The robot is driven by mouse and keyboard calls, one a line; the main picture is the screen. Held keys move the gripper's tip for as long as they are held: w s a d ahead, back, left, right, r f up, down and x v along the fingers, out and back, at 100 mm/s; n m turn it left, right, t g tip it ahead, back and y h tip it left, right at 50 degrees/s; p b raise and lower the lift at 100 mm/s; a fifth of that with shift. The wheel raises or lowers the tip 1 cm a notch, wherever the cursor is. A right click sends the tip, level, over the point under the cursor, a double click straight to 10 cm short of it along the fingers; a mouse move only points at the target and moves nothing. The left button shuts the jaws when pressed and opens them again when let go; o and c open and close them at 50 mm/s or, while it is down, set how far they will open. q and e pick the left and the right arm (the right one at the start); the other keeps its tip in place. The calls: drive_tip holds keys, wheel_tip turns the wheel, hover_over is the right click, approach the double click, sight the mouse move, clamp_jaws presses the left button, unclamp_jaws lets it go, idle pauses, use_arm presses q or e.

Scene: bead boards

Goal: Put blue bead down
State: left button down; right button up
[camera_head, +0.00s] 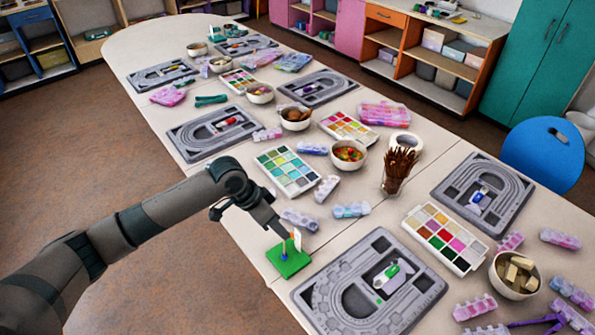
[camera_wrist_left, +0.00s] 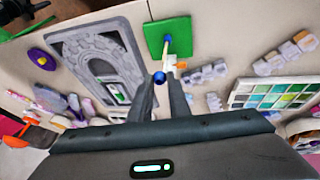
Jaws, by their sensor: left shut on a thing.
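My left gripper (camera_head: 282,231) hangs over the green square base (camera_head: 290,263) near the table's front edge. In the left wrist view the gripper (camera_wrist_left: 160,84) is shut on a blue bead (camera_wrist_left: 159,77) at its fingertips. The green base also shows in this view (camera_wrist_left: 181,32). A pale thin peg (camera_wrist_left: 167,50) rises from it, with something blue (camera_wrist_left: 167,38) low on the peg. The held bead appears close to the peg's tip; I cannot tell whether they touch. In the head view the fingers hide the held bead. My right gripper is in neither view.
A grey bead board (camera_head: 340,270) lies right of the green base. A paint palette (camera_head: 287,170) and bead boxes (camera_head: 300,220) lie behind it. A cup of brown sticks (camera_head: 397,170) and bowls stand farther back.

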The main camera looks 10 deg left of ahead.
use_arm(q)
drive_tip(key=shift+w+r+n+b, duration=0.15)
drive_tip(key=shift+r+n+b, duration=0.25)
drive_tip(key=shift+r+b, duration=0.35)
drive_tip(key=s+a+r+n+t+y+b, duration=0.2)
drive_tip(key=r+n+b, duration=0.4)
drive_tip(key=r, duration=0.6)
drive_tip(key=shift+s+a+n+t, duration=0.25)
drive_tip(key=shift+a+n+t, duration=0.05)
drive_tip(key=shift+a+n, duration=0.25)
